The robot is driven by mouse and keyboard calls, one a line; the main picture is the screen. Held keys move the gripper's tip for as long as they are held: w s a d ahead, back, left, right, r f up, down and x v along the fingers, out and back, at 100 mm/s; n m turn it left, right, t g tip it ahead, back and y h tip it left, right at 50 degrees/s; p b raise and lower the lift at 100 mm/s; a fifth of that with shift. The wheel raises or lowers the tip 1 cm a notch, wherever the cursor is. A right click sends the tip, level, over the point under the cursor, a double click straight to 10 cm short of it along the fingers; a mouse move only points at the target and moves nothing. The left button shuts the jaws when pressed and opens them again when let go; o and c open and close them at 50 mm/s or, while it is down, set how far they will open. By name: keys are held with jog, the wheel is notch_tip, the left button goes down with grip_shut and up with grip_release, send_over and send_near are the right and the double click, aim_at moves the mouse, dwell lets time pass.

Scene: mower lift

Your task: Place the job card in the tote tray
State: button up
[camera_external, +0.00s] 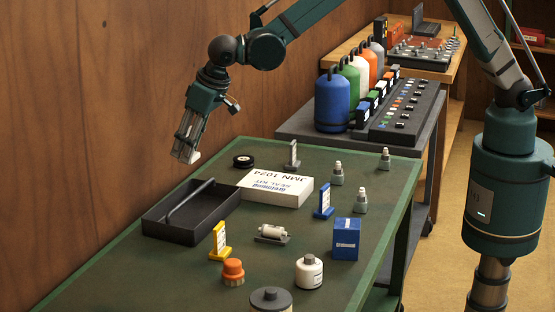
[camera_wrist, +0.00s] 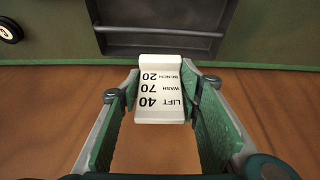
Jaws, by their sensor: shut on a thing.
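The job card (camera_wrist: 160,92) is a small white piece printed with LIFT 40, WASH 70 and BENCH 20. My gripper (camera_wrist: 158,100) is shut on it, with a green-lined finger on each side. In the external view my gripper (camera_external: 186,150) points down near the wooden wall, with the white card (camera_external: 188,157) at its fingertips, above table height. The tote tray (camera_external: 168,229) is dark and open, with a bar handle across it, on the green table at the left. It also shows at the top of the wrist view (camera_wrist: 200,46), apart from the card.
A white seal kit box (camera_external: 275,187) lies close right of the tray. A black roller (camera_external: 243,161) and grey stand (camera_external: 292,155) are behind it. A yellow stand (camera_external: 220,241) and orange-capped item (camera_external: 233,271) are in front. A blue box (camera_external: 346,238) stands farther right.

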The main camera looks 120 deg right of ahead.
jog(key=shift+f, duration=0.1)
jog(key=shift+f, duration=3.05)
jog(key=shift+f, duration=1.85)
jog(key=shift+f, duration=0.2)
jog(key=o, duration=0.9)
jog(key=shift+r, duration=0.25)
jog(key=shift+v, duration=5.95)
